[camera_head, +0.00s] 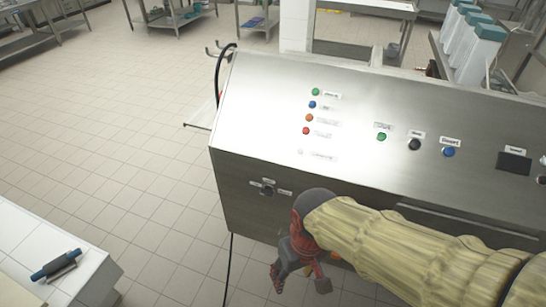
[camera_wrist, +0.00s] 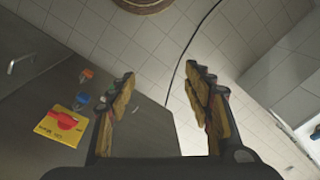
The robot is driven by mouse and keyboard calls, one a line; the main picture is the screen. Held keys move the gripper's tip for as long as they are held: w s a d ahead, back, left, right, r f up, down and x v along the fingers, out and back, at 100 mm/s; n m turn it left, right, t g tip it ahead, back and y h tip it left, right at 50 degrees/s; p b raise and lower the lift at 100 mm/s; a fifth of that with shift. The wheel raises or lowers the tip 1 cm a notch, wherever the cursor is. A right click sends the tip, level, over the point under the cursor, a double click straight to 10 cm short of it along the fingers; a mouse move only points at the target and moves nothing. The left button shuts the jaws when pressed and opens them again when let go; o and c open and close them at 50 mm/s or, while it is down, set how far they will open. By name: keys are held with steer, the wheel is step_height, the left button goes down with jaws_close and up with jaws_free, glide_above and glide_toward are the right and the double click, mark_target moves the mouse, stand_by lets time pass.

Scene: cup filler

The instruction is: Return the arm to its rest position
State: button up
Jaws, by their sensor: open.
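My gripper (camera_head: 301,284) is at the lower middle of the head view, in front of the machine's steel front face. My arm comes in from the right in a yellowish cover. In the wrist view my gripper (camera_wrist: 160,88) shows two fingers spread wide apart, with nothing between them but floor and a dark cable behind. The steel machine (camera_head: 270,110) has a sloped panel with several coloured buttons. In the wrist view a red rotary switch on a yellow plate (camera_wrist: 62,125) sits left of the fingers, apart from them.
A white counter (camera_head: 40,250) with a blue-handled tool (camera_head: 56,264) stands at lower left. A black cable (camera_head: 229,260) hangs down the machine's left side. Steel tables (camera_head: 172,18) stand at the back. The tiled floor left of the machine is clear.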

steer(key=d+r+m+t+h, duration=0.1)
steer(key=d+r+m+t, duration=0.3)
steer(key=d+r, duration=0.9)
steer(key=shift+w+d+r+t, duration=0.4)
steer(key=shift+d+t, duration=0.15)
steer(key=shift+t, duration=0.15)
